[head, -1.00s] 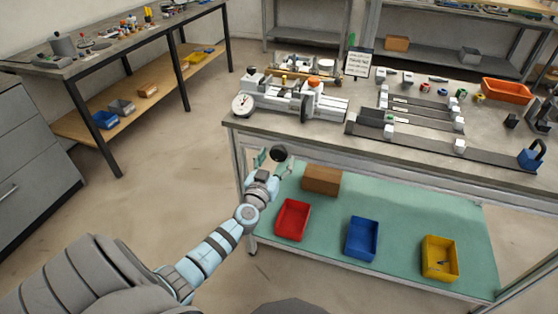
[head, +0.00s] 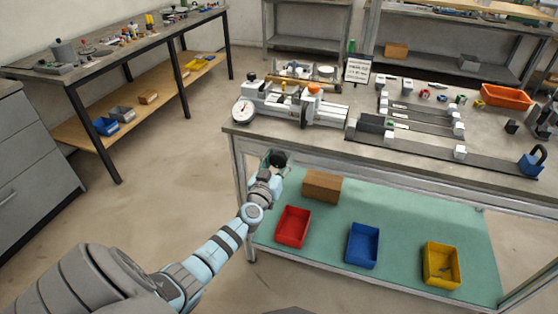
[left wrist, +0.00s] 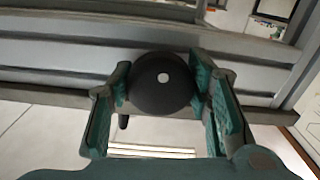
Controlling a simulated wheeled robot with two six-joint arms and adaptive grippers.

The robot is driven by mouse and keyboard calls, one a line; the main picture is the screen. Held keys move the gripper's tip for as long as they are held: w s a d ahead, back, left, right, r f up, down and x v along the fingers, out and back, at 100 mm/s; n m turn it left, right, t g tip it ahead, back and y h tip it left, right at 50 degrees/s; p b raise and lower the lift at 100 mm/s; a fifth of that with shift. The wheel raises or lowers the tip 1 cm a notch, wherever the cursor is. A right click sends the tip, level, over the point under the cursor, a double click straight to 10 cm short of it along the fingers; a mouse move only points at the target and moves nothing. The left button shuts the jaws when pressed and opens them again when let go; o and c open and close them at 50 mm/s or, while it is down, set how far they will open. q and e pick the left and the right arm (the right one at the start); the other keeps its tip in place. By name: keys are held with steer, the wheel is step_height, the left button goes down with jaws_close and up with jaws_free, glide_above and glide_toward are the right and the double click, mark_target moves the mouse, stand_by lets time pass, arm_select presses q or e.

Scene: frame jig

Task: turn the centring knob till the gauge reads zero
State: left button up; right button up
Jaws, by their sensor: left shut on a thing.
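A black round knob (left wrist: 162,84) with a white dot at its centre fills the middle of the left wrist view. A small dark handle pokes out at its lower left. In the head view the knob (head: 278,157) sits just below the bench's front edge. My left gripper (left wrist: 160,95) is shut on it, a green finger on each side. The gripper (head: 269,166) also shows in the head view. The white dial gauge (head: 243,111) is at the left end of the jig (head: 295,104) on the bench; its reading is too small to tell. My right gripper is out of view.
The bench (head: 400,153) has a grey front rail close behind the knob. On its green lower shelf (head: 325,234) stand a brown box (head: 322,186) and red (head: 293,226), blue (head: 362,245) and yellow (head: 441,264) bins. The floor to the left is clear.

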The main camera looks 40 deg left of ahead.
arm_select(q)
steer(key=n, duration=0.2)
steer(key=shift+n, duration=0.3)
steer(key=o, duration=1.2)
steer(key=v, duration=1.2)
steer(key=shift+d, duration=0.1)
